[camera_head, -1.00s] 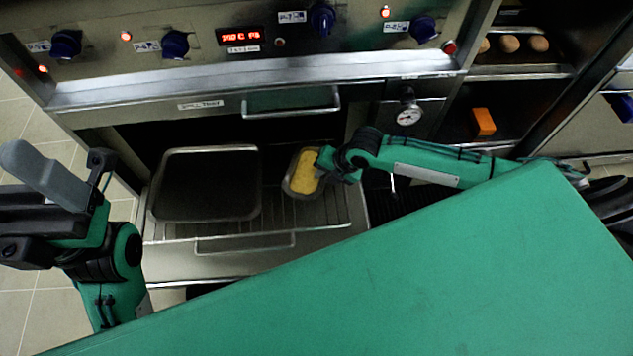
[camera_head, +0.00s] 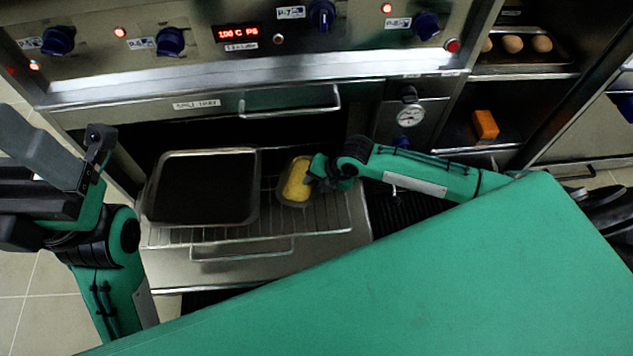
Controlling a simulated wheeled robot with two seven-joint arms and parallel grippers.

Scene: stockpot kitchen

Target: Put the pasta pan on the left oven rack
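The pasta pan (camera_head: 295,182), a small dark pan with yellow contents, is over the right part of the pulled-out wire oven rack (camera_head: 325,217). It looks level, but I cannot tell whether it rests on the wires. My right gripper (camera_head: 313,176) reaches in from the right and appears shut on the pan's right rim; its fingertips are small and partly hidden. A large dark rectangular tray (camera_head: 203,190) lies on the rack left of the pan. My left gripper (camera_head: 72,150) is at the left edge of the view, away from the oven; its finger opening is unclear.
The oven front with blue knobs (camera_head: 170,42) and a handle (camera_head: 290,108) stands above the rack. A green surface (camera_head: 430,275) fills the lower right. Shelves at the upper right hold eggs (camera_head: 513,44) and an orange block (camera_head: 485,124).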

